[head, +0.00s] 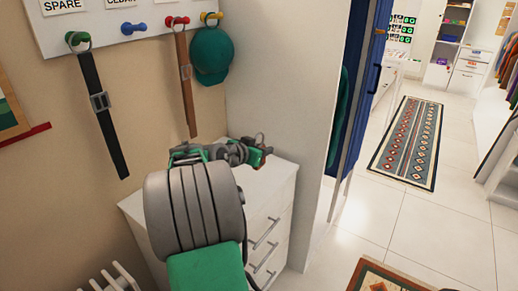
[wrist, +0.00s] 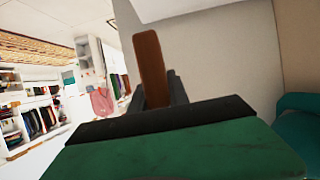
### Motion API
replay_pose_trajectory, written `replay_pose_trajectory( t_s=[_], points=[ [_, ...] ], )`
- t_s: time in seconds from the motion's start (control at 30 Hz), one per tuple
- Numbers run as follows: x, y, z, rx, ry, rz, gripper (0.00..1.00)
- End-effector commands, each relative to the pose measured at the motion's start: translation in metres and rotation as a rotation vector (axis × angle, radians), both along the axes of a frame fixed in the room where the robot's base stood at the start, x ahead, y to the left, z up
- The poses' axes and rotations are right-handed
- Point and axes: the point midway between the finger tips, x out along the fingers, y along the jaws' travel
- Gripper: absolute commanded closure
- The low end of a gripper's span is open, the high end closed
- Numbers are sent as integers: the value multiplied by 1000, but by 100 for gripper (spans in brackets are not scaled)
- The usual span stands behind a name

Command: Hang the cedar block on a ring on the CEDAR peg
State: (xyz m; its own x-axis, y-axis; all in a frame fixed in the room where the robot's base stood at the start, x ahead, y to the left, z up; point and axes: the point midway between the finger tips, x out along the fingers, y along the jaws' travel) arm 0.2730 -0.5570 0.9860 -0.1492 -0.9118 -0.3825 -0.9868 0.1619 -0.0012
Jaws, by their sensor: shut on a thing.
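The blue peg (head: 133,28) sits on the wall board under a partly cut-off label that reads CEDAR, and nothing hangs on it. My gripper (head: 262,152) is above the white drawer unit, below and to the right of that peg and well apart from it. In the wrist view the brown cedar block (wrist: 151,68) stands up between the fingers of my gripper (wrist: 160,95), which is shut on it. In the head view a thin ring (head: 260,138) shows at the gripper's tip; the block itself is mostly hidden there.
A black belt (head: 103,115) hangs on the green peg under SPARE. A brown belt (head: 186,85) hangs on the red peg and a green cap (head: 212,55) on the yellow one. The white drawer unit (head: 275,210) stands below, beside a pale wardrobe panel (head: 285,80).

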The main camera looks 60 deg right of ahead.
Motion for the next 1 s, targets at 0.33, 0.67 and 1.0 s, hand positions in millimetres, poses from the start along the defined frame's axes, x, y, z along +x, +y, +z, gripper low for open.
replay_pose_trajectory(
  t_s=[0.33, 0.67, 1.0],
  points=[
    [13, -27, -14, 4, 4, 2, 100],
    [47, -100, -67, 5, 4, 3, 100],
    [59, -127, -112, 5, 4, 5, 100]
  ],
)
